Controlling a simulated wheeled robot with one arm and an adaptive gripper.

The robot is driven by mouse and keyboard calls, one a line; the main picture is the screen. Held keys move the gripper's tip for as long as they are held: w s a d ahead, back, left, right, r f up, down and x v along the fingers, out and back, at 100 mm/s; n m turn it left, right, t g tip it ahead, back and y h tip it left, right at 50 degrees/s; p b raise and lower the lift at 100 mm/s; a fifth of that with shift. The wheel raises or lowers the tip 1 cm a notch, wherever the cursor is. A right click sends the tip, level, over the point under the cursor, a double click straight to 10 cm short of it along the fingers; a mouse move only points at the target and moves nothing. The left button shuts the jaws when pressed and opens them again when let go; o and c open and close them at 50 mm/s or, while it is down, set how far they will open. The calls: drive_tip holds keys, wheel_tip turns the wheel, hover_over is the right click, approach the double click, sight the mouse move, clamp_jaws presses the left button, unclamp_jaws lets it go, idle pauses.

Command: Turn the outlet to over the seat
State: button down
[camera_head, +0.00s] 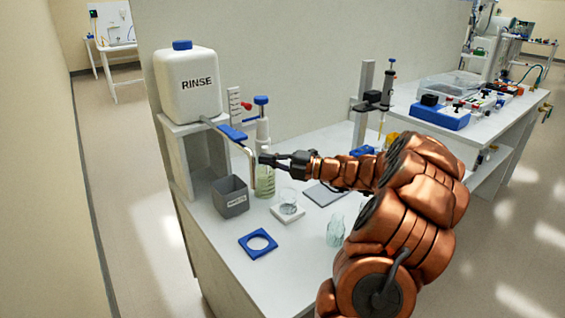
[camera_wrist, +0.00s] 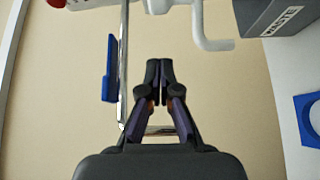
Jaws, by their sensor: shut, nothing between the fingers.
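The outlet is a bent metal pipe (camera_head: 251,168) with a blue lever (camera_head: 232,132), coming from the white RINSE jug (camera_head: 187,85) and turning down at its end. In the wrist view the pipe (camera_wrist: 123,60) runs along the left of my fingers, with the blue lever (camera_wrist: 110,70) beside it. The seat appears to be the blue square frame with a round hole (camera_head: 247,252), lying empty at the front of the bench. My gripper (camera_head: 266,159) is shut and empty, just right of the pipe's downward end. I cannot tell whether it touches the pipe.
A grey labelled bin (camera_head: 231,201) stands left of the pipe's end. A flask with greenish liquid (camera_head: 265,184) stands below my gripper. A beaker sits on a small white block (camera_head: 287,217). A clear glass vessel (camera_head: 335,231) stands near my arm.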

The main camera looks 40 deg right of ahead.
drive_tip(key=shift+w+d+f, duration=0.1)
drive_tip(key=shift+w+d, duration=0.5)
drive_tip(key=shift+w, duration=0.3)
drive_tip(key=shift+w+d, duration=0.55)
drive_tip(key=shift+w, duration=0.3)
drive_tip(key=shift+s+d+r+p, duration=0.1)
drive_tip(key=shift+d+r+p, duration=0.15)
drive_tip(key=shift+p, duration=0.75)
drive_tip(key=shift+p, duration=0.35)
